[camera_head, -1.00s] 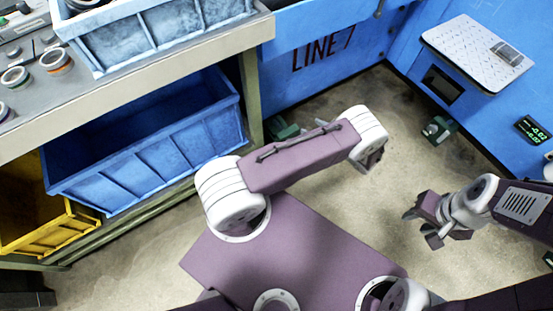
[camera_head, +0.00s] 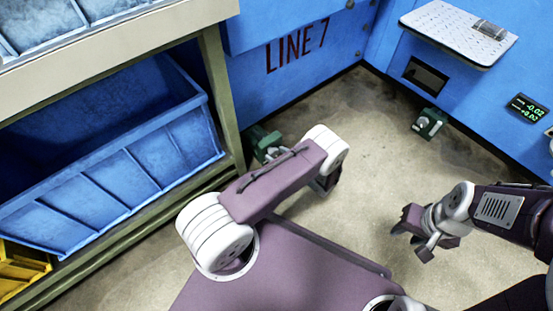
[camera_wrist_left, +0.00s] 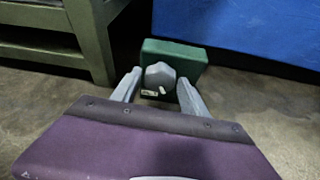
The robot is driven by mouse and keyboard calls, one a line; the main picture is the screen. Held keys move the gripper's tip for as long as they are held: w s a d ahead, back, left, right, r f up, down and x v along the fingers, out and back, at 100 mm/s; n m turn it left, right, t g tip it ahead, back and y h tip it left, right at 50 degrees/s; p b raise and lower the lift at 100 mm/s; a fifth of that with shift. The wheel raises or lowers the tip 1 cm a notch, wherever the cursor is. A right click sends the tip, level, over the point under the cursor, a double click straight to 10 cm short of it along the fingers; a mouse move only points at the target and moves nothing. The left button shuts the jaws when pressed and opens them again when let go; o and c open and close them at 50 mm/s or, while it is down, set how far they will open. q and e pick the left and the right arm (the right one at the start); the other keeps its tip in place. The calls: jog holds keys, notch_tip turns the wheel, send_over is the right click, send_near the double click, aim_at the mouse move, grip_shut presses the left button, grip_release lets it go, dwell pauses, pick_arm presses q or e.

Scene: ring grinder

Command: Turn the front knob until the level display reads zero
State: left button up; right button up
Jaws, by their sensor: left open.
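A green block with a grey knob stands low by the blue wall, left of centre in the head view (camera_head: 265,143); it also shows in the left wrist view (camera_wrist_left: 160,72). A second green knob unit (camera_head: 428,123) stands at the wall on the right. The level display (camera_head: 527,107) on the right wall shows two small green lines; the upper seems to read -0.02, the lower is blurred. My left gripper (camera_wrist_left: 159,82) is open, its fingers to either side of the grey knob in the picture; contact cannot be told. My right gripper (camera_head: 418,234) is open and empty over the floor.
A shelf rack (camera_head: 222,95) with a blue bin (camera_head: 130,185) and a yellow bin (camera_head: 22,268) stands on the left. A metal wall shelf (camera_head: 455,33) juts out at upper right. Bare floor (camera_head: 370,190) lies between my arms.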

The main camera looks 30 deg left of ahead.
pick_arm(q)
jog(key=shift+w+a, duration=0.1)
jog(key=shift+a, duration=0.15)
jog(key=c, duration=1.1)
jog(key=shift+r+n+t+p, duration=0.15)
jog(key=shift+n+t+p, duration=0.25)
jog(key=shift+p, duration=0.55)
jog(key=n+t+p, duration=0.1)
jog(key=p, duration=0.1)
jog(key=n+p, duration=0.1)
jog(key=p, duration=0.1)
jog(key=shift+s+a+n+t+h, duration=0.1)
jog(key=shift+s+n+t+h, duration=0.2)
jog(key=shift+n+t+h, duration=0.1)
jog(key=shift+s+f+n+t+p, duration=0.1)
jog(key=shift+f+n+t+p, duration=0.15)
jog(key=shift+n+t+p, duration=0.45)
jog(key=shift+f+n+t+p, duration=0.2)
jog(key=shift+n+t+p, duration=0.5)
jog(key=shift+n, duration=0.9)
